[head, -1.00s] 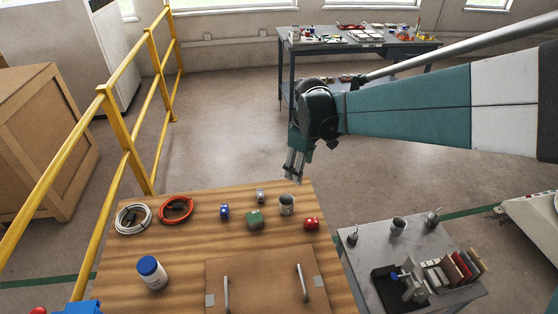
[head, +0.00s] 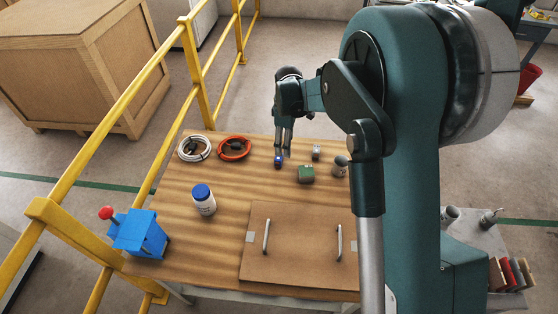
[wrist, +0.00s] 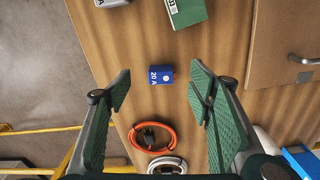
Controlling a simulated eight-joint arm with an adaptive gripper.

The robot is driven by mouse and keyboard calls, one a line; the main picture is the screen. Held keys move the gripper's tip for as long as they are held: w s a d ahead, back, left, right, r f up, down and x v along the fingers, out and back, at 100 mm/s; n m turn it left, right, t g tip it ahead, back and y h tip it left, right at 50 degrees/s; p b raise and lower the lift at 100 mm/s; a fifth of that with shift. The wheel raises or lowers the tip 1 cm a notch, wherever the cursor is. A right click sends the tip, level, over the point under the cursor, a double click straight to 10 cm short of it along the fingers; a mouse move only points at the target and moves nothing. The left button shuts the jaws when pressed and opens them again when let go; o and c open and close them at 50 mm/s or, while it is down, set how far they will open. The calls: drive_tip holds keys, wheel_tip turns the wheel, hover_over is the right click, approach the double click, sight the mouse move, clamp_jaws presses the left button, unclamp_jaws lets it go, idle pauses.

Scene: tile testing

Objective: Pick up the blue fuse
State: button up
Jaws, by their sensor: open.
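The blue fuse (head: 279,161) lies on the wooden table near its far edge. In the wrist view the blue fuse (wrist: 161,75) shows a "20 A" label and sits in line with the gap between the fingers, slightly beyond their tips. My gripper (head: 284,145) is over that part of the table, pointing down, close above the fuse. In the wrist view my gripper (wrist: 160,88) is open, with green-padded fingers wide apart on either side and nothing between them.
A green block (head: 306,174), a grey block (head: 316,152) and a grey cup (head: 340,167) stand right of the fuse. Coiled orange (head: 234,148) and white (head: 194,148) cables lie to the left. A white bottle (head: 204,201), a panel with handles (head: 300,262) and a yellow railing (head: 110,110) are nearer.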

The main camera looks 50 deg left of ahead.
sight(279, 157)
drive_tip(key=shift+s+a+f+n, duration=0.4)
drive_tip(key=shift+s+a+f, duration=0.65)
drive_tip(key=shift+a+f, duration=0.1)
drive_tip(key=shift+f, duration=0.1)
drive_tip(key=shift+d+f, duration=0.1)
drive_tip(key=shift+f, duration=1.1)
drive_tip(key=shift+f, duration=0.1)
drive_tip(key=shift+w+f+b, duration=0.1)
drive_tip(key=shift+f+b, duration=0.75)
drive_tip(key=shift+f, duration=1.65)
drive_tip(key=shift+c, duration=0.6)
drive_tip(key=c, duration=0.9)
